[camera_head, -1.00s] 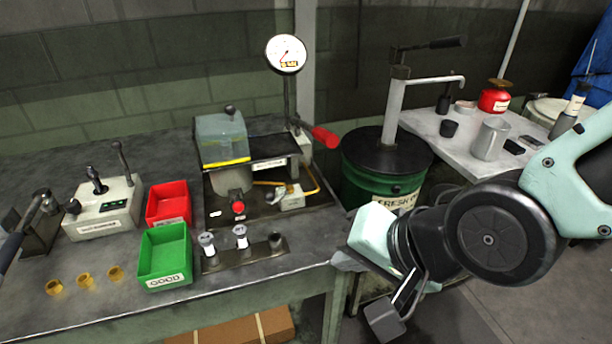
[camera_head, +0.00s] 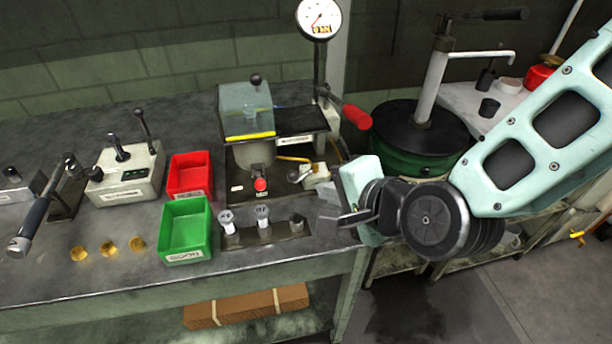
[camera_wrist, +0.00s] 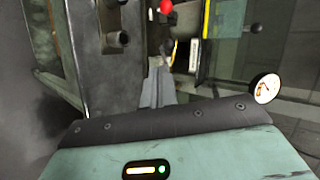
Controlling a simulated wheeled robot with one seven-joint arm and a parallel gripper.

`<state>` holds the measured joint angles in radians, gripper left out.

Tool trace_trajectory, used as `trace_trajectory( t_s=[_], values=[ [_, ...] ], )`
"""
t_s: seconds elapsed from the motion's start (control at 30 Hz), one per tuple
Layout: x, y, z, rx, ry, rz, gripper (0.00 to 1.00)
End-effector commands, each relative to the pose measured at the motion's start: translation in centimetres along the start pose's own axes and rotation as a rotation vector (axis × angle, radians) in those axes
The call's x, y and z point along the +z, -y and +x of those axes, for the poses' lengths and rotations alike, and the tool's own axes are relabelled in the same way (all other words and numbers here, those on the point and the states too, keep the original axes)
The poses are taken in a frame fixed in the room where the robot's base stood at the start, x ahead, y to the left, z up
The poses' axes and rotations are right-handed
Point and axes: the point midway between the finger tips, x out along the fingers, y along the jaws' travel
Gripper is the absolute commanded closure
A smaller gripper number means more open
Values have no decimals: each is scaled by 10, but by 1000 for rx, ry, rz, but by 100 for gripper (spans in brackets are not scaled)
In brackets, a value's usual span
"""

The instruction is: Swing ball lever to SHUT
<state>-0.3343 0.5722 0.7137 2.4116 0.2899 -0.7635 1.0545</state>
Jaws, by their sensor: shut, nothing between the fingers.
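A small pale block (camera_head: 316,178) on the press base, right of the red knob, carries a short lever with a dark ball end (camera_head: 293,175). The ball points left; its label is too small to read, so I cannot tell if it is at SHUT. My gripper (camera_head: 343,219) is shut and empty, to the right of and nearer than the block, over the bench's front right corner. In the wrist view the shut fingers (camera_wrist: 158,90) point toward the press, with the red knob (camera_wrist: 166,6) beyond them. The ball lever is not clear there.
The press has a clear guard (camera_head: 246,108) with a black knob and a red handle (camera_head: 357,117). A gauge (camera_head: 318,18) stands behind. A holder (camera_head: 285,234) with bolts, a green bin (camera_head: 186,228) and a red bin (camera_head: 189,177) lie left. A green drum (camera_head: 420,160) stands right.

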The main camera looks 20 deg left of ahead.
Motion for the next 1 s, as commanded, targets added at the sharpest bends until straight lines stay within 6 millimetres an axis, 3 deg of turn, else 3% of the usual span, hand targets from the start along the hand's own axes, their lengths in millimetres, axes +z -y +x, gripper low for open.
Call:
trace_trajectory(
  t_s=[0.2,0.4,1.0],
  values=[
    [1,3,42,1,2,0,100],
    [0,9,65,0,1,-1,100],
    [5,12,79,-2,1,0,100]
  ],
)
